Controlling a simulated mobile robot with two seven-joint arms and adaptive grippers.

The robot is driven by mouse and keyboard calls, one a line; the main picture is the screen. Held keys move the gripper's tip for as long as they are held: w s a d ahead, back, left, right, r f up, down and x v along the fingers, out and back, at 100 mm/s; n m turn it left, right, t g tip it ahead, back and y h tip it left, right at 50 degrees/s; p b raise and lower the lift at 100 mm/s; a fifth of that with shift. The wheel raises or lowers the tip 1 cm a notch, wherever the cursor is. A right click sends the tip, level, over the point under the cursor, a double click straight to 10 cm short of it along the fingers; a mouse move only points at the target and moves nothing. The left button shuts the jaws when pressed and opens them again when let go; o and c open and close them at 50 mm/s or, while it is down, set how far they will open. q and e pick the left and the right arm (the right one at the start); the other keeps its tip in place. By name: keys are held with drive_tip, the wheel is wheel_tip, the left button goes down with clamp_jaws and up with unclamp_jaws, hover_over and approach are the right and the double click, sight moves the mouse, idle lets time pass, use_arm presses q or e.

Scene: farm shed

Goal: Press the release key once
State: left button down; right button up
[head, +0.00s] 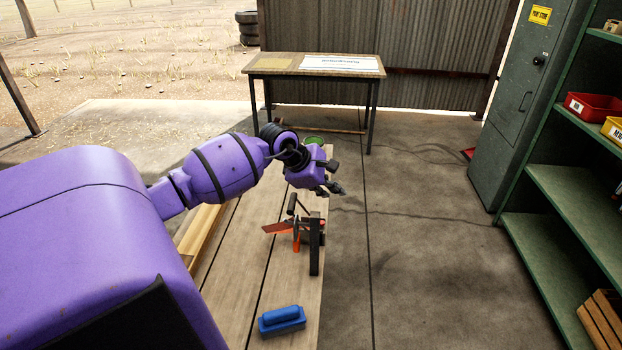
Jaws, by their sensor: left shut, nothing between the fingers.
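My left arm reaches in from the left over a wooden bench. My left gripper (331,190) is shut and empty, above the bench's right edge. Just below it in the picture, a device with orange and black parts (313,247) stands on the bench, with a reddish flat piece on its left and a dark upright bar on its right. The gripper appears apart from it. I cannot pick out which part, if any, is the release key. My right gripper is not in view.
The wooden bench (237,262) also bears a blue block-shaped tool (282,320) at the near end and a green round item (314,140) beyond the gripper. A table (275,66) stands at the back. A locker (520,100) and green shelves (560,190) stand right. The middle floor is clear.

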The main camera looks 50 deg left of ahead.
use_arm(q)
drive_tip(key=b, duration=0.4)
hover_over(322, 223)
drive_tip(key=d, duration=0.2)
drive_tip(key=shift+f, duration=4.4)
drive_tip(key=shift+w+a, duration=0.15)
drive_tip(key=shift+w, duration=0.3)
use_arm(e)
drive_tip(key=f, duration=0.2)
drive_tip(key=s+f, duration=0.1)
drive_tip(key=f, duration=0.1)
use_arm(q)
drive_tip(key=shift+r, duration=0.1)
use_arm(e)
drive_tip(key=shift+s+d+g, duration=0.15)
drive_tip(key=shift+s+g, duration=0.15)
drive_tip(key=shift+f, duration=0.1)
use_arm(q)
drive_tip(key=shift+f, duration=0.45)
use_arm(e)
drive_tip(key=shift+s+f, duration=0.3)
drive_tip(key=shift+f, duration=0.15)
